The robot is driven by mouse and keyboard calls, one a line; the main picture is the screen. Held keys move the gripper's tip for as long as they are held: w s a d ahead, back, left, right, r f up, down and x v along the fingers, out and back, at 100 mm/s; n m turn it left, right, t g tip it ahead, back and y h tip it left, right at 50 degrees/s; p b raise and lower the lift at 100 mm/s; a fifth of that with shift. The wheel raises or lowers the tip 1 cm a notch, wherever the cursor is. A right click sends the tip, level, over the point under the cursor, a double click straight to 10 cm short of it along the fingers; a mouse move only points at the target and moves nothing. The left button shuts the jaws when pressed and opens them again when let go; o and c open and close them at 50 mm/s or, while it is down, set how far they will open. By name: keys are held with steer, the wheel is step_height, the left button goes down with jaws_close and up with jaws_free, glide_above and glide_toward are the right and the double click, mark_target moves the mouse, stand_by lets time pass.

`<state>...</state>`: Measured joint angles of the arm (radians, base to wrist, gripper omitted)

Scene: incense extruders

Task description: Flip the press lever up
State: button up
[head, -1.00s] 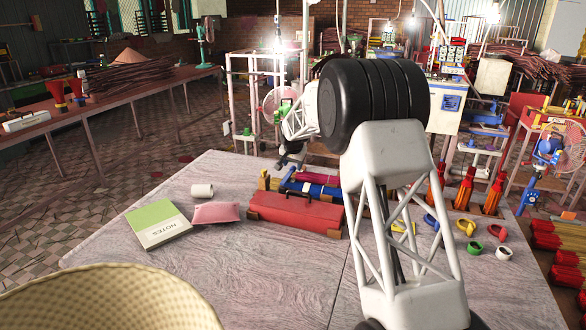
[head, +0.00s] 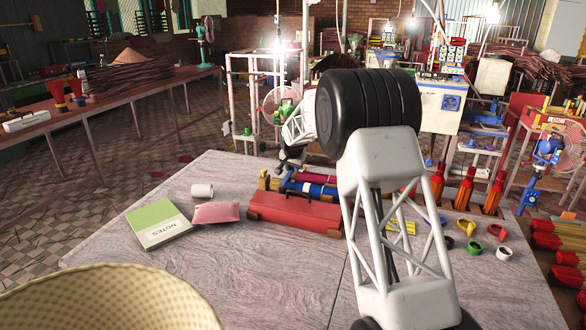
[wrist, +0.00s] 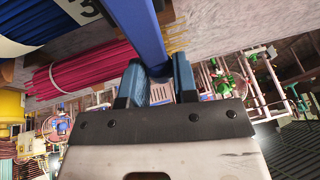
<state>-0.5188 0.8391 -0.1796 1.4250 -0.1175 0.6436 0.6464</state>
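In the wrist view a long blue bar (wrist: 145,32), which looks like the press lever, comes down from the top edge. Its rounded end lies between the two fingers of my gripper (wrist: 158,84). The fingers are apart, one on each side of the bar's end, with gaps visible; I cannot tell whether either touches it. In the head view my gripper (head: 290,162) is small and dark at the table's far edge, behind the colored bundles. The lever cannot be made out clearly there.
A red bundle (wrist: 82,78) and a blue-and-white part numbered 3 lie left of the bar in the wrist view. On the table (head: 290,285) are a red case (head: 295,213), notebook (head: 158,224), pink pouch (head: 216,212) and white roll (head: 202,190). The front middle is clear.

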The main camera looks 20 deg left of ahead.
mark_target(291, 172)
jaws_close()
steer(key=shift+s+r, duration=0.1)
steer(key=shift+r, duration=0.1)
steer(key=shift+s+r+t, duration=0.2)
steer(key=shift+r+t, duration=0.4)
steer(key=shift+t, duration=0.05)
steer(key=shift+s+r+t, duration=0.15)
steer(key=shift+r+t, duration=0.4)
steer(key=shift+t, duration=0.1)
steer(key=shift+s+r+n+t, duration=0.15)
steer(key=shift+s+r+t, duration=0.35)
steer(key=shift+r+t, duration=0.35)
steer(key=shift+s+r+n+t, duration=0.15)
steer(key=shift+s+r+t, duration=0.3)
steer(key=shift+r+t, duration=0.35)
steer(key=shift+s+r+t, duration=0.55)
steer(key=shift+s+t, duration=0.2)
steer(key=shift+t, duration=0.2)
steer(key=shift+s+r+t, duration=0.5)
steer(key=shift+s+t, duration=0.2)
steer(key=shift+t, duration=0.2)
steer(key=shift+s+r+n+t+y, duration=0.15)
steer(key=shift+s+r+t, duration=0.1)
steer(key=shift+s+t, duration=0.5)
steer(key=shift+s+r+n+t+y, duration=0.1)
steer(key=shift+s+r+t+y, duration=0.15)
steer(key=shift+s+t, duration=0.45)
steer(key=shift+s+r+n+t+y, duration=0.15)
steer(key=shift+s+r+t, duration=0.1)
steer(key=shift+s+t, duration=0.5)
